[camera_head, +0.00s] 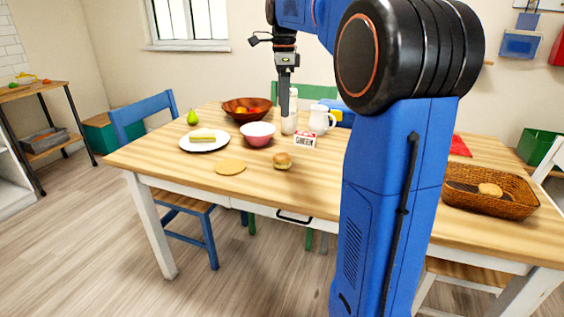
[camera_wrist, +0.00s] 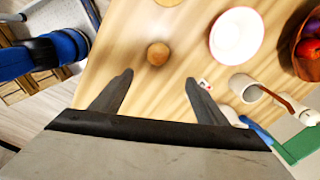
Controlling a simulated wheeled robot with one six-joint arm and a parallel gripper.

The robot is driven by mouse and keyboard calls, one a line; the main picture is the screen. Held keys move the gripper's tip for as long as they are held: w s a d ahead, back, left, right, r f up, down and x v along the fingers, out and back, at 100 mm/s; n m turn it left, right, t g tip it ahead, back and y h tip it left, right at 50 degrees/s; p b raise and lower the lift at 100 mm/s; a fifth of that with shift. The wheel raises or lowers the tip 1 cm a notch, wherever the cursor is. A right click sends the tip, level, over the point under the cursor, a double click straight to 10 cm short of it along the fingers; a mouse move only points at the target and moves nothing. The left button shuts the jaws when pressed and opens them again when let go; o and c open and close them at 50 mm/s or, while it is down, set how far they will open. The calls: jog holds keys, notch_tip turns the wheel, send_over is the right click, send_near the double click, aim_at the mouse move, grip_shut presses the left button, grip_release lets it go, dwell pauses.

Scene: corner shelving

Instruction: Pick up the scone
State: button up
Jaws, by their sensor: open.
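A small round golden-brown baked piece, which looks like the scone (camera_head: 283,161), sits on the bare wooden table near its front edge. In the wrist view the scone (camera_wrist: 158,54) lies beyond the fingertips, roughly centred between them. My gripper (camera_head: 285,112) points down above the table, higher than the scone and apart from it. In the wrist view my gripper (camera_wrist: 159,77) has its two fingers spread, with nothing between them. Another tan baked piece (camera_head: 490,189) lies in the wicker basket (camera_head: 475,208) at the right; I cannot tell its kind.
A flat tan disc (camera_head: 230,167) lies left of the scone. Behind are a pink bowl (camera_head: 258,133), a small carton (camera_head: 305,140), a white pitcher (camera_head: 320,120) and a fruit bowl (camera_head: 247,117). A white plate (camera_head: 204,146) holds food. The table's front strip is clear.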

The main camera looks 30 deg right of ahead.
send_over(282, 155)
jog(key=f, duration=1.1)
jog(key=shift+w+d+f, duration=0.15)
jog(key=shift+d+f, duration=0.2)
jog(key=shift+f, duration=0.05)
jog(key=shift+a+f, duration=0.15)
jog(key=shift+f, duration=1.2)
jog(key=shift+a+f, duration=0.15)
jog(key=shift+f, duration=1.15)
jog(key=c, duration=1.2)
